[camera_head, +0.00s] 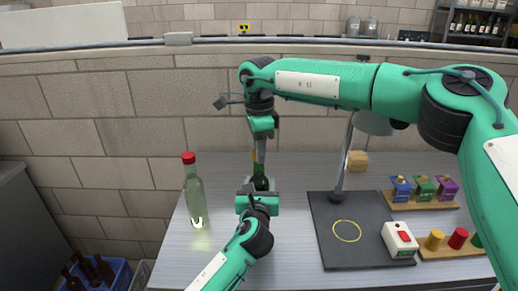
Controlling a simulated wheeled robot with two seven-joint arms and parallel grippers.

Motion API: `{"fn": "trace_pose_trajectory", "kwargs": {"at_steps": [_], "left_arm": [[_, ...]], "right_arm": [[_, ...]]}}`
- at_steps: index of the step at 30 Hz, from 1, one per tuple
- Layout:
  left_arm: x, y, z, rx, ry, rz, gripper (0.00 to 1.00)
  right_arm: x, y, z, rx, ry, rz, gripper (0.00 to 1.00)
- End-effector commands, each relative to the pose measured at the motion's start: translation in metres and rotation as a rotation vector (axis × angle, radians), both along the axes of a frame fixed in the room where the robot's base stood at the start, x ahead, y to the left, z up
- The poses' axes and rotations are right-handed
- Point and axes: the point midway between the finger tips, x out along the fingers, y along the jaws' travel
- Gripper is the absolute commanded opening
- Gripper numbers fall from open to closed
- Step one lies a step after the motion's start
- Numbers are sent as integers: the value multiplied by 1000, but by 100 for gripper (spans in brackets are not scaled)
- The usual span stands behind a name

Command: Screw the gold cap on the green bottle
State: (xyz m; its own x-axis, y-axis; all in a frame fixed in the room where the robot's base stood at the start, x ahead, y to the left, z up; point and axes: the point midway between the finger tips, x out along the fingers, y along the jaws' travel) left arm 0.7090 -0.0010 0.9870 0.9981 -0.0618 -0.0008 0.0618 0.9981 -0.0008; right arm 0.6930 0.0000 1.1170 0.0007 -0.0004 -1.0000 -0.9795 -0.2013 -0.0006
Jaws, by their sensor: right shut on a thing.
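The green bottle (260,183) stands upright on the table, dark and small in view, with its lower part hidden by my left gripper. My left gripper (257,190) is at the bottle's near side. Whether its jaws are closed on the glass is hidden. My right gripper (259,152) points down from above, right over the bottle's neck, and is shut on a small gold piece, which looks like the gold cap (255,156). I cannot tell whether the cap touches the bottle's mouth.
A clear greenish bottle with a red top (194,195) stands left of my grippers. To the right are a black mat with a yellow ring (325,250), a white box with a red switch (399,240), coloured pieces on wooden racks (440,205) and a lamp pole (343,160).

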Motion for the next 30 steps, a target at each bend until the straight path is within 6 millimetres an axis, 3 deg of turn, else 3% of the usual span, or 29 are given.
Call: {"fn": "trace_pose_trajectory", "kwargs": {"at_steps": [21,30], "left_arm": [[0,0,0,0,1,0,0],[0,0,0,0,1,0,0]], "right_arm": [[0,0,-1,1,0,-1132,3],[0,0,-1,0,-1,-1347,3]]}}
